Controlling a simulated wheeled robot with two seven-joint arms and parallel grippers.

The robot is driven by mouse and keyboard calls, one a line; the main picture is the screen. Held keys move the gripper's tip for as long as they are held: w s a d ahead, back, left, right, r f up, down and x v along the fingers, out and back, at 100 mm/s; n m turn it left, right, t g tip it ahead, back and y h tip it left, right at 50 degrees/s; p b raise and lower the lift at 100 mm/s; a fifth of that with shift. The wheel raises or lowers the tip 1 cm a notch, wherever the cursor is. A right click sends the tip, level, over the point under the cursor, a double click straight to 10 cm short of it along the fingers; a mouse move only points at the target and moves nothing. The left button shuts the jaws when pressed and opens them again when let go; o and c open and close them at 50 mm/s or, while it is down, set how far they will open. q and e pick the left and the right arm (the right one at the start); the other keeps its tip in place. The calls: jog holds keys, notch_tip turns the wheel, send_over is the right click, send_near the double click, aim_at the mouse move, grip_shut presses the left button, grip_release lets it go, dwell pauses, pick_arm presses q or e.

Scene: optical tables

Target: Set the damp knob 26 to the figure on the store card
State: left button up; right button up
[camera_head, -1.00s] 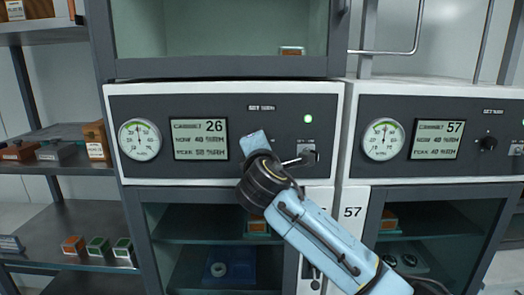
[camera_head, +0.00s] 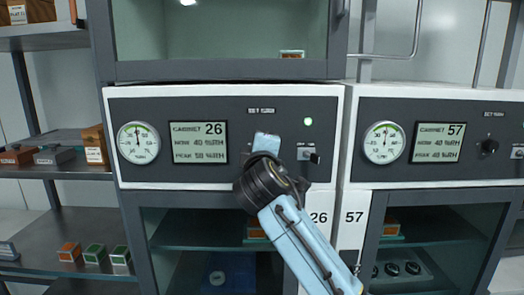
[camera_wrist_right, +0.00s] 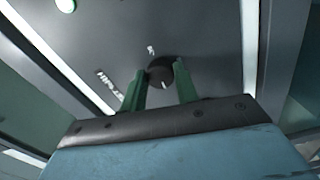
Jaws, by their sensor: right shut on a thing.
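The damp knob 26 is a round black knob (camera_wrist_right: 160,70) with a white mark, seen in the right wrist view. In the head view it is hidden behind my right gripper, below the set label on the cabinet 26 panel (camera_head: 236,105). My right gripper (camera_wrist_right: 159,82) has its green fingers on either side of the knob and is shut on it. The cabinet 26 display (camera_head: 199,142) shows a NOW line of about 40 and a PEAK line whose figure is blurred. I cannot make out a store card. My left gripper is not in view.
A round dial (camera_head: 139,143) is left of the display. A green lamp (camera_head: 308,122) and a black switch (camera_head: 314,157) are right of my gripper. The similar cabinet 57 panel (camera_head: 465,110) with its own knob (camera_head: 489,146) stands to the right. Shelves (camera_head: 70,225) hold small boxes at left.

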dwell(0.4)
jog(key=o, duration=1)
jog(key=shift+c, duration=0.2)
jog(key=s+b, duration=0.2)
jog(key=s, duration=1.1)
jog(key=shift+s+b, duration=0.2)
jog(key=shift+b, duration=0.15)
